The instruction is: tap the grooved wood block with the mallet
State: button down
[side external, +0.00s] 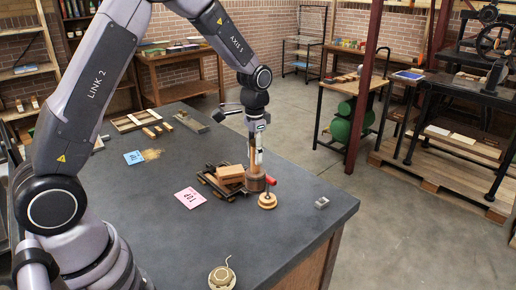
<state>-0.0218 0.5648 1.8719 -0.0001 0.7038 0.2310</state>
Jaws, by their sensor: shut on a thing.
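My gripper (258,150) points down over the right part of the dark grey table. It is shut on what looks like the mallet (256,183), whose brown head hangs below the fingers, close to the table. Just left of the mallet head, a light wood block (230,171) sits on a dark frame or tray (214,184). This may be the grooved wood block; its grooves are too small to make out. The mallet head appears beside the block; I cannot tell whether they touch.
A red item (271,181) and a round wooden piece (267,201) lie close right of the mallet. A pink card (190,198), blue card (133,157), small metal piece (322,202) and round tin (222,277) lie around.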

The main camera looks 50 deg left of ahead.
jog(key=w+a+f+n, duration=0.1)
jog(key=w+a+n, duration=0.1)
jog(key=a, duration=0.7)
jog(key=w+a+f+n, duration=0.2)
jog(key=w+a+n, duration=0.1)
jog(key=a, duration=0.7)
jog(key=shift+w+a+f+n, duration=0.2)
jog(key=shift+w+f+n, duration=0.15)
jog(key=shift+n, duration=0.15)
jog(key=shift+r, duration=0.15)
